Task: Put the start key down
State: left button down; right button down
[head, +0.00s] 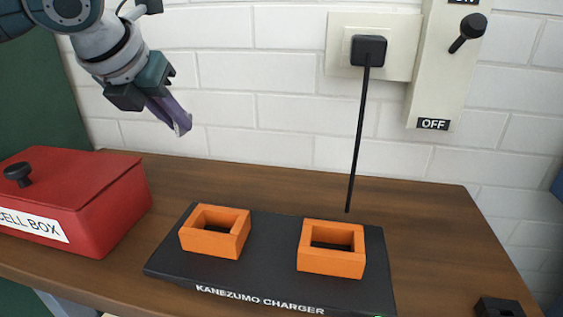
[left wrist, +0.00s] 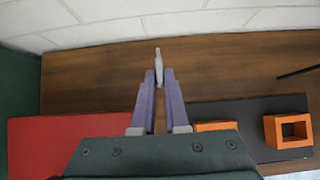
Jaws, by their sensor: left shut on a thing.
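My left gripper (head: 176,118) reaches in from the upper left in the head view, above the back of the wooden table and in front of the wall. Its purple fingers point down and to the right. In the left wrist view the fingers (left wrist: 159,80) are shut on a thin light-grey piece, which I take to be the start key (left wrist: 158,58). It sticks out past the fingertips, and the rest is hidden between them. In the head view only a small pale part shows at the tips. The key is held clear of the table (head: 420,215). My right gripper is not in view.
A red lidded cell box (head: 110,205) stands at the left. A black charger (head: 270,235) with two orange square sockets lies in the middle. A black cord (head: 358,140) hangs from a wall plug. A lever (head: 468,33) is on the wall. A black block (head: 498,307) sits front right.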

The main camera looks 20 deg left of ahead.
pick_arm(q)
notch_tip(320, 180, down, 11)
jog(key=shift+f+b, duration=0.1)
jog(key=shift+b, duration=0.85)
jog(key=c, duration=1.4)
grip_release()
jog(key=shift+f, duration=0.1)
jog(key=o, duration=0.5)
